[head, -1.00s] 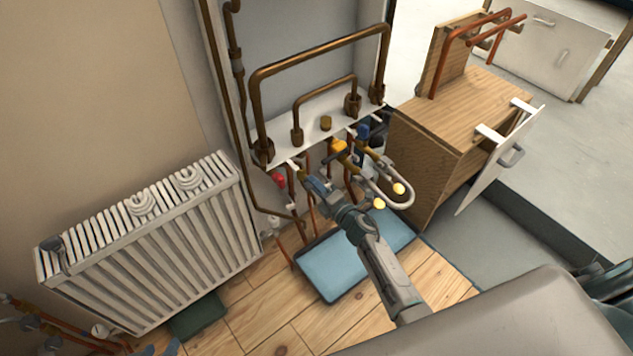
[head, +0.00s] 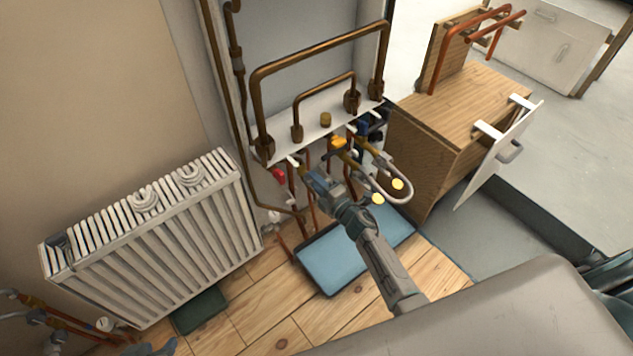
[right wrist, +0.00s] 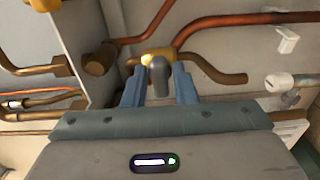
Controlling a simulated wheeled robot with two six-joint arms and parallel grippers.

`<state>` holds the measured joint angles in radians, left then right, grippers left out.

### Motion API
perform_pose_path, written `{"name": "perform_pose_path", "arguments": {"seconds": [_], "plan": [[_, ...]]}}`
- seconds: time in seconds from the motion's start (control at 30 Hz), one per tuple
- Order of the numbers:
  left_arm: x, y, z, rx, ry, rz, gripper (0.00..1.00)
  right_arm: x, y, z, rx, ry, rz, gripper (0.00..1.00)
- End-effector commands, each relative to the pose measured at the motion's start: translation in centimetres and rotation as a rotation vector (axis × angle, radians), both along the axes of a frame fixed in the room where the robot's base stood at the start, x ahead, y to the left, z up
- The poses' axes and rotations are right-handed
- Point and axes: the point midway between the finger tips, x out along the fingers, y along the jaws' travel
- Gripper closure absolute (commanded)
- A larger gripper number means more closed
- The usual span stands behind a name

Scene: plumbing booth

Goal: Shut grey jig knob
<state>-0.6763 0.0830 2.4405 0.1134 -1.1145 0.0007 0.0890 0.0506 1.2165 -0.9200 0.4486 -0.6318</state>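The grey knob (right wrist: 158,75) shows in the right wrist view, in front of a yellow fitting (right wrist: 150,59) on the copper pipework. My right gripper (right wrist: 159,82) has its two blue-grey fingers apart, one on each side of the knob. I cannot tell whether either finger touches it. In the head view my right gripper (head: 308,178) is below the white pipe shelf, and its arm hides the knob there. My left gripper (head: 152,347) is partly cut off at the lower left edge, and its opening is unclear.
A white radiator (head: 150,240) stands left, and a wooden cabinet (head: 425,150) with an open white door (head: 500,155) stands right. A blue tray (head: 325,268) lies on the floor below the pipes. A yellow valve handle (head: 339,142) and bent pipes crowd the right gripper.

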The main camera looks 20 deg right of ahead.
Motion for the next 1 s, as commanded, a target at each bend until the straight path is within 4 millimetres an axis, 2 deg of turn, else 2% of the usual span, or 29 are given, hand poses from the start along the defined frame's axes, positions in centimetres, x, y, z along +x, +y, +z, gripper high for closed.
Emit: {"name": "perform_pose_path", "arguments": {"seconds": [0.33,0.47,0.8,1.0], "plan": [[0.0,0.0,0.0,0.0,-0.001,0.0,0.63,-0.1,0.0,0.0,-0.001,0.001,0.0,0.63],[-0.1,0.0,0.1,0.002,0.004,0.0,0.63,-1.0,-0.4,-0.1,-0.003,0.001,0.0,0.63],[-0.4,0.3,0.2,0.016,0.036,0.0,0.63,-7.2,-2.6,-0.1,-0.002,0.002,0.0,0.63],[-0.2,0.3,0.2,0.015,0.026,-0.002,0.63,-9.6,-3.5,-0.1,-0.002,0.002,0.0,0.63]]}}
